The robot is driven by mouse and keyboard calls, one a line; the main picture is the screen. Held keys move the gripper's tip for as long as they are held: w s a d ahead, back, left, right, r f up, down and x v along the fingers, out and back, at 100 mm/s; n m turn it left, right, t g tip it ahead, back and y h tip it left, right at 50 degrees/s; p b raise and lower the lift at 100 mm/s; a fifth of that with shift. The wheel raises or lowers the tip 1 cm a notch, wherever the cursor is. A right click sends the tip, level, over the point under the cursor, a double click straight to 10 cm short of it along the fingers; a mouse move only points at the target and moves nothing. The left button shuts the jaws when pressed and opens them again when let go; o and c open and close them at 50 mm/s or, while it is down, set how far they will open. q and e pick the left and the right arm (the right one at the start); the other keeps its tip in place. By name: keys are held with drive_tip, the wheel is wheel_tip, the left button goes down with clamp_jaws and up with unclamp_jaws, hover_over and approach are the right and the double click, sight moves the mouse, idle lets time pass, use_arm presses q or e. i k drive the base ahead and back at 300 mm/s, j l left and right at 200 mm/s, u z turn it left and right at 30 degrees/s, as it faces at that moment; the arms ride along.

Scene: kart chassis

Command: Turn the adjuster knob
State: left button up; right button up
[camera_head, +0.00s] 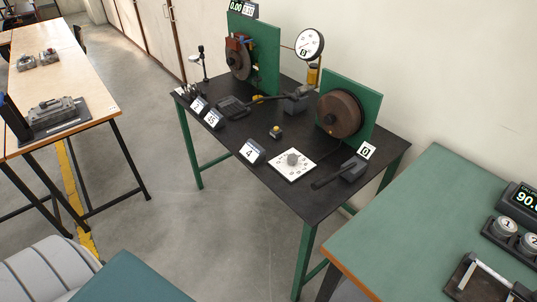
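A grey round knob (293,159) sits at the middle of a white square plate with markings (291,173). It looks like the adjuster knob, though no readable label confirms this. The plate lies on the black top of a green-legged table (310,198), near its front edge. A brown drum (339,115) stands upright behind it on a green panel (371,108). Neither of my grippers is in view.
A green bench (425,220) stands at right and a wooden bench (62,65) at left. Grey floor (165,215) between is open.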

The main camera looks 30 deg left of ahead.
sight(292, 159)
drive_tip(key=j+z, duration=0.25)
drive_tip(key=j, duration=0.4)
drive_tip(key=j+z, duration=0.25)
drive_tip(key=j, duration=0.45)
drive_tip(key=k, duration=0.05)
